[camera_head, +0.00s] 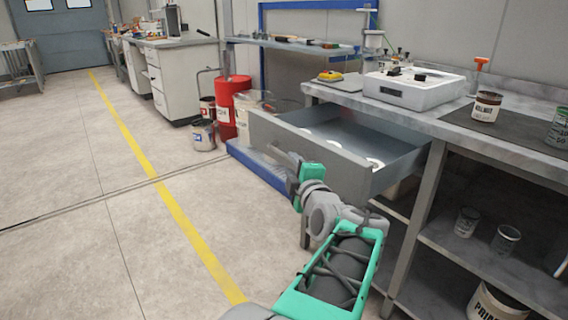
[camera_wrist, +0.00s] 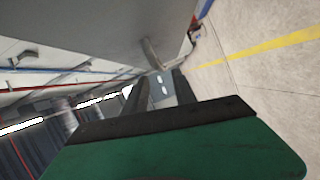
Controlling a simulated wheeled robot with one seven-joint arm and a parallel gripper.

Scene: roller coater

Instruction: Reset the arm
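My arm reaches from the bottom of the head view up to the open drawer of the right workbench. My gripper (camera_head: 282,156) is just in front of the grey drawer (camera_head: 312,156), overlapping its front panel in the picture. I cannot tell whether it touches the panel. In the wrist view, the two dark fingers of my gripper (camera_wrist: 155,92) stand apart with nothing held between them. The drawer's grey front (camera_wrist: 110,25) fills the top of that view, and its handle (camera_wrist: 152,54) shows just beyond the fingers. The drawer holds some pale round items.
A red drum (camera_head: 232,105) and paint cans (camera_head: 203,134) stand behind the drawer. A white device (camera_head: 414,88) and a can (camera_head: 486,107) are on the workbench top. The lower shelf (camera_head: 490,265) holds glass jars. Open floor with a yellow line (camera_head: 160,185) lies left.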

